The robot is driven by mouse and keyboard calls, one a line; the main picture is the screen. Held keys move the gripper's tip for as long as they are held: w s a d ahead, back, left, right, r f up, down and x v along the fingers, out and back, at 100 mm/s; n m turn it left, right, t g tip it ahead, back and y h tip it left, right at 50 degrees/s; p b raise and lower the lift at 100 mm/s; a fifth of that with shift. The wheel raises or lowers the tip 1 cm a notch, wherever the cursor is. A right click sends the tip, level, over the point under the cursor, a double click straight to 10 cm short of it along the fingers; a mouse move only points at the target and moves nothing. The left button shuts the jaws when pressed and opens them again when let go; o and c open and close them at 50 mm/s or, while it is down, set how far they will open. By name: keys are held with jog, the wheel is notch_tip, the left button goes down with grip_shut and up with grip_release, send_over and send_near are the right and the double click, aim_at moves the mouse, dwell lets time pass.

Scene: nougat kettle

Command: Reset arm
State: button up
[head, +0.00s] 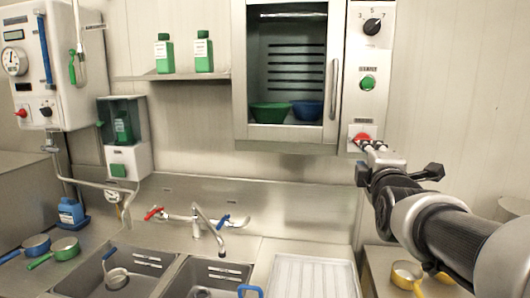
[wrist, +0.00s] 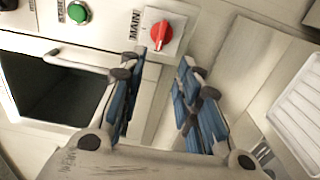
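My arm reaches in from the right in the head view. My gripper (head: 370,146) is up at the control panel (head: 368,50) beside the wall cabinet, close to the red rotary knob (head: 361,136) at the panel's bottom. In the wrist view my gripper (wrist: 158,65) has its two blue-padded fingers apart, with nothing between them. The red knob (wrist: 161,34), marked MAIN, lies just beyond the fingertips, roughly in line with the gap. I see no clear contact with it.
The cabinet (head: 240,70) holds green and blue bowls and has a vertical handle (head: 334,88) near my gripper. A green button (head: 368,83) and black dial (head: 372,25) sit above. Below are the sinks, faucet (head: 208,228), ribbed white tray (head: 313,277) and yellow pan (head: 407,273).

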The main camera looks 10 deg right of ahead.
jog(key=s+a+f+m+g+y, duration=0.1)
jog(key=s+a+f+m+g, duration=0.3)
jog(key=s+f, duration=0.5)
jog(key=s+a+f+m+g+y, duration=0.2)
jog(key=s+a+f+m+g, duration=0.2)
jog(key=s, duration=0.8)
jog(key=s+a+f+m+g+y, duration=0.2)
jog(key=s+a+f+m+g, duration=0.2)
jog(key=s+f, duration=0.7)
notch_tip(320, 180, down, 3)
jog(key=a+m, duration=0.2)
jog(key=m, duration=0.1)
jog(key=shift+s+a+r+g, duration=0.15)
jog(key=shift+s+a+g, duration=0.05)
jog(key=shift+a+g, duration=0.2)
